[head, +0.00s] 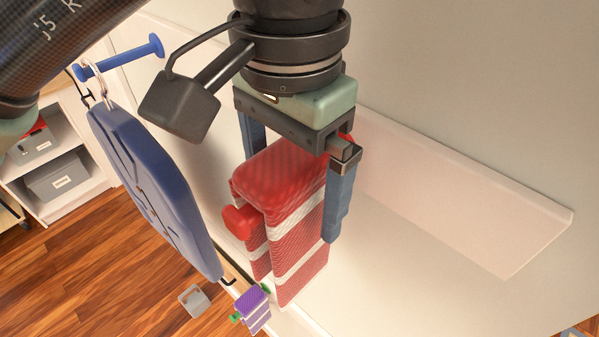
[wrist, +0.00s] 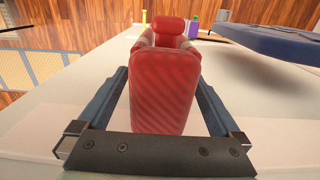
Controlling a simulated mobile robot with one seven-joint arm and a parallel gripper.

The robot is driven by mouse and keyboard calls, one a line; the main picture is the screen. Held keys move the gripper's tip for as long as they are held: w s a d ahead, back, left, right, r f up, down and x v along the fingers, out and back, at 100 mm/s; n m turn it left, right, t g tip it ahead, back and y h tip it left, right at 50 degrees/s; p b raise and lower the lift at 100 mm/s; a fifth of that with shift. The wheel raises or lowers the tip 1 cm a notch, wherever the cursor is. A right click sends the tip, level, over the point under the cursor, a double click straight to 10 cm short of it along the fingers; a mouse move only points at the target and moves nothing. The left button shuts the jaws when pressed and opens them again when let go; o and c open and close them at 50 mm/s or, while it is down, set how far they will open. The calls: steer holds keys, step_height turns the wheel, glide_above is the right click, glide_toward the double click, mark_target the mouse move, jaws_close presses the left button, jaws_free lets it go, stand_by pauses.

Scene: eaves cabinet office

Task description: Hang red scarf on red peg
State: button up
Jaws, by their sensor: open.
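The red scarf (head: 293,215), with white stripes, is draped over the red peg (head: 238,222), its two sides hanging down. The peg's round knob sticks out past the scarf's fold. In the wrist view the scarf (wrist: 165,95) fills the middle, with the red peg's knob (wrist: 168,28) beyond it. My gripper (head: 292,195) is open, its blue fingers on either side of the scarf. In the wrist view there is a gap between each finger of my gripper (wrist: 163,78) and the scarf. The left finger is partly hidden behind the scarf in the head view.
A large blue object (head: 155,190) hangs from a blue peg (head: 120,58) at the left, close by. A small purple striped cloth (head: 253,310) hangs on a green peg lower down. A pale ledge (head: 460,185) is at the right. Shelves with grey bins (head: 58,178) stand far left.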

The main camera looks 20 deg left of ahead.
step_height(320, 180, up, 12)
steer(key=p, duration=0.8)
steer(key=shift+r, duration=0.45)
